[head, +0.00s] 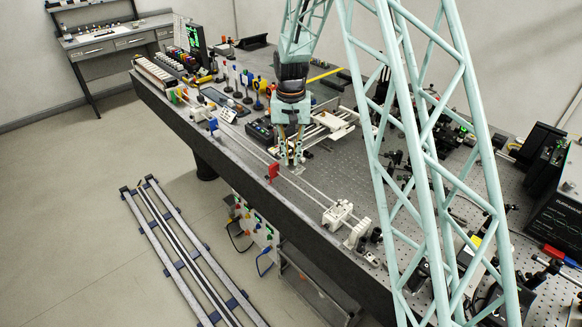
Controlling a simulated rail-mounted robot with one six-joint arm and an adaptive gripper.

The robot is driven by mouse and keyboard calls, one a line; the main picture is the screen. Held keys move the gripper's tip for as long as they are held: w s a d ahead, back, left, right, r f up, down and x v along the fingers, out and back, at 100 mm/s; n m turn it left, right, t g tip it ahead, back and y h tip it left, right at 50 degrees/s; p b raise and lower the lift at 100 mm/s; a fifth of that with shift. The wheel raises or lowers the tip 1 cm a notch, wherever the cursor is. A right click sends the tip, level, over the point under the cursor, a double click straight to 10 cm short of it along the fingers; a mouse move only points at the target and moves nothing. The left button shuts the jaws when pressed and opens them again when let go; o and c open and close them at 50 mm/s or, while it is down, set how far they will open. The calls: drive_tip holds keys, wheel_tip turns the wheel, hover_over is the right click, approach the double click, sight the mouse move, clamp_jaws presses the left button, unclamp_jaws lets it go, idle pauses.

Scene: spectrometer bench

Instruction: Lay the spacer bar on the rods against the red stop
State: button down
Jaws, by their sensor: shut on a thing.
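Two thin parallel rods (316,196) run along the front edge of the bench in the head view. The red stop (272,171) stands at the front rod, just left of my gripper. My gripper (291,162) points down over the rods and is shut on a small greyish piece (297,169), which seems to be the spacer bar. The fingers hide much of it. I cannot tell whether it touches the rods or the red stop.
A white block (337,212) sits on the rods to the right, near their white end mount (357,234). A blue piece (213,124) stands by the rods at left. A white stage (328,124) and several optic posts stand behind. Floor rails (180,250) lie in front.

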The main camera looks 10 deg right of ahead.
sight(291, 164)
drive_tip(key=shift+f, duration=0.3)
drive_tip(key=shift+f, duration=0.1)
drive_tip(key=shift+f, duration=1.75)
drive_tip(key=shift+f, duration=0.3)
drive_tip(key=c, duration=2.7)
unclamp_jaws()
drive_tip(key=shift+r, duration=0.2)
wheel_tip(291, 164, up, 11)
drive_tip(key=shift+f, duration=0.2)
drive_tip(key=shift+r, duration=0.8)
